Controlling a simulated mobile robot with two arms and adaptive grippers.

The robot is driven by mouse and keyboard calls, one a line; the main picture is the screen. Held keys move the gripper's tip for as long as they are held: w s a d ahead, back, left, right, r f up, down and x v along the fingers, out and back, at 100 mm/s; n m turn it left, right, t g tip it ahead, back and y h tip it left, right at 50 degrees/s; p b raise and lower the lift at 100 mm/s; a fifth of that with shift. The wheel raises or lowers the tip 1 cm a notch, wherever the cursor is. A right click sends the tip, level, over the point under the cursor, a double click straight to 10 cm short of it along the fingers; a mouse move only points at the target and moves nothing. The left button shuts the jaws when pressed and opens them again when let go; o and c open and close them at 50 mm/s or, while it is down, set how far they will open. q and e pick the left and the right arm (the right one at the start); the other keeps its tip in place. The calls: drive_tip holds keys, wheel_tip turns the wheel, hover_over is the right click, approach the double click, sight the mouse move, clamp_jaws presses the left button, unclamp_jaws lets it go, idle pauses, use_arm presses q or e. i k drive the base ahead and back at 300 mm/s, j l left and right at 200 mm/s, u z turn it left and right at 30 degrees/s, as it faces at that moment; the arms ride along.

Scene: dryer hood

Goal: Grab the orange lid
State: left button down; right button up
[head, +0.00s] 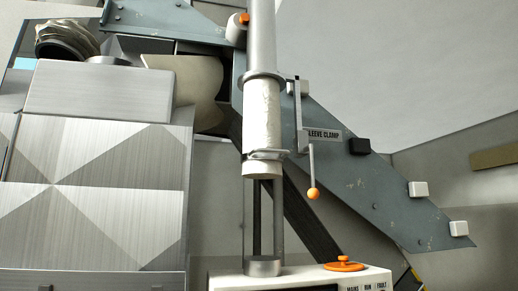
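The orange lid (343,265) is a flat disc with a raised knob. It sits on top of the white machine box (300,276) at the bottom of the head view, right of the middle. A short grey metal cylinder (262,266) stands on the same box to its left. Neither of my grippers shows in the head view, so their state and their distance from the lid cannot be seen.
A vertical pipe with a white sleeve (262,125) hangs above the grey cylinder. A crank with an orange ball (313,193) hangs beside it, near the "SLEEVE CLAMP" label. A slanted blue-grey beam (375,190) runs behind. A brushed-metal cabinet (90,200) fills the left.

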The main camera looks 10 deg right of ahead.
sight(342, 267)
drive_tip(key=i+l+z, duration=0.1)
drive_tip(key=z, duration=0.35)
drive_tip(key=i+z, duration=0.35)
drive_tip(key=z, duration=0.15)
